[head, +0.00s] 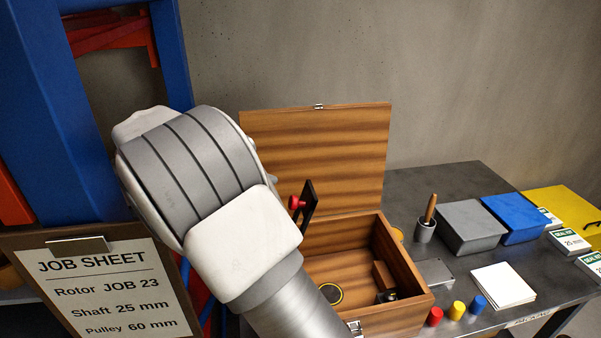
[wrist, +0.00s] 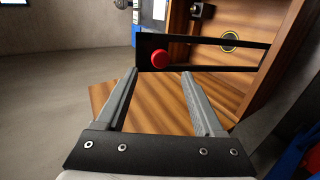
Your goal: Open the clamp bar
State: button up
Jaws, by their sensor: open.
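The clamp bar (head: 308,204) is a dark flat bar with a red knob (head: 296,202). In the head view it stands tilted up at the left back of the open wooden box (head: 412,303). In the wrist view the dark slotted bar (wrist: 205,40) crosses in front of the box, with the red knob (wrist: 158,59) near its left end. My gripper (wrist: 159,73) is open, its two fingers apart, with the knob just beyond and between the fingertips. I cannot tell whether they touch the bar. My arm hides the gripper in the head view.
The box's wooden lid (head: 330,150) stands open behind. A black part with a yellow ring (head: 331,293) lies inside the box. A job sheet (head: 108,290) is at left. Grey (head: 466,228) and blue (head: 513,217) boxes and a brush pot (head: 425,230) stand on the table at right.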

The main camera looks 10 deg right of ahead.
jog(key=s+d+r, duration=0.1)
jog(key=d+r, duration=0.1)
jog(key=d, duration=0.1)
jog(key=s+d+r+b, duration=0.1)
jog(key=d+r, duration=0.2)
jog(key=d, duration=0.1)
jog(key=s+d+r+b, duration=0.1)
jog(key=d+r, duration=0.1)
jog(key=d, duration=0.2)
jog(key=shift+d+r, duration=0.15)
jog(key=shift+d, duration=0.05)
